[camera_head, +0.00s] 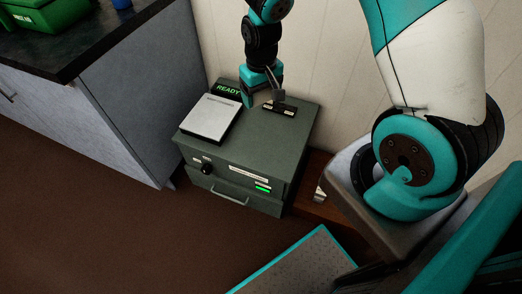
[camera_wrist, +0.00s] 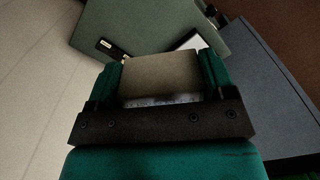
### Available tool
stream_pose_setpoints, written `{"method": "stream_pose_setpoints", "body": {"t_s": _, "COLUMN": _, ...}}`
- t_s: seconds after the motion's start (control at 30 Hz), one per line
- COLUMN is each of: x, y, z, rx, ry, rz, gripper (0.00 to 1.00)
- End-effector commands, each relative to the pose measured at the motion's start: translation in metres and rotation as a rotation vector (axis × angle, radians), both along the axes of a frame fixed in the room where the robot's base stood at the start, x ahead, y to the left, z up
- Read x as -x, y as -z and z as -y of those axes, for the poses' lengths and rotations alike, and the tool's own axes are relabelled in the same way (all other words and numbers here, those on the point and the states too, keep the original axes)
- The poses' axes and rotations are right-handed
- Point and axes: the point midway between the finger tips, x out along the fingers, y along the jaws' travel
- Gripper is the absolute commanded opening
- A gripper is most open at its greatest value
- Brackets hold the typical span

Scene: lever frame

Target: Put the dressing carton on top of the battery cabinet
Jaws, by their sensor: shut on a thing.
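My gripper (camera_head: 262,92) is over the back part of the battery cabinet (camera_head: 235,160), a grey-green box with a drawer handle, a dark knob and a lit green indicator on its front. In the wrist view its two teal fingers are shut on a grey-beige block (camera_wrist: 160,78), which I take to be the dressing carton. The carton is hard to make out in the head view, hidden among the fingers. I cannot tell whether its underside touches the cabinet top. The cabinet top (camera_wrist: 150,25) shows beyond the carton in the wrist view.
On the cabinet lie a flat white panel (camera_head: 212,117) at the left and a dark lever base (camera_head: 279,109) at the right. A green READY display (camera_head: 228,89) is at its back left. A grey counter unit (camera_head: 140,85) stands left; the wall (camera_head: 225,30) is close behind.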

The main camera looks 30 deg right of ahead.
Motion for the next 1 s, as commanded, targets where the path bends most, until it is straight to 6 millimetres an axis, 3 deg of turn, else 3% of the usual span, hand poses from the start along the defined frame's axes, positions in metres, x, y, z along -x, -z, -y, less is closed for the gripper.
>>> {"method": "stream_pose_setpoints", "body": {"t_s": 0.03, "x": -0.005, "y": 0.035, "z": 0.003, "rx": 0.0, "ry": 0.017, "rz": 0.002, "gripper": 0.53}}
{"method": "stream_pose_setpoints", "body": {"t_s": 0.2, "x": -0.022, "y": 0.085, "z": 0.011, "rx": 0.0, "ry": 0.074, "rz": 0.003, "gripper": 0.53}}
{"method": "stream_pose_setpoints", "body": {"t_s": 0.4, "x": -0.037, "y": 0.123, "z": 0.02, "rx": 0.0, "ry": 0.128, "rz": 0.003, "gripper": 0.53}}
{"method": "stream_pose_setpoints", "body": {"t_s": 0.73, "x": -0.044, "y": 0.152, "z": 0.023, "rx": 0.0, "ry": 0.156, "rz": -0.004, "gripper": 0.53}}
{"method": "stream_pose_setpoints", "body": {"t_s": 1.0, "x": -0.043, "y": 0.226, "z": 0.023, "rx": 0.0, "ry": 0.155, "rz": -0.005, "gripper": 0.53}}
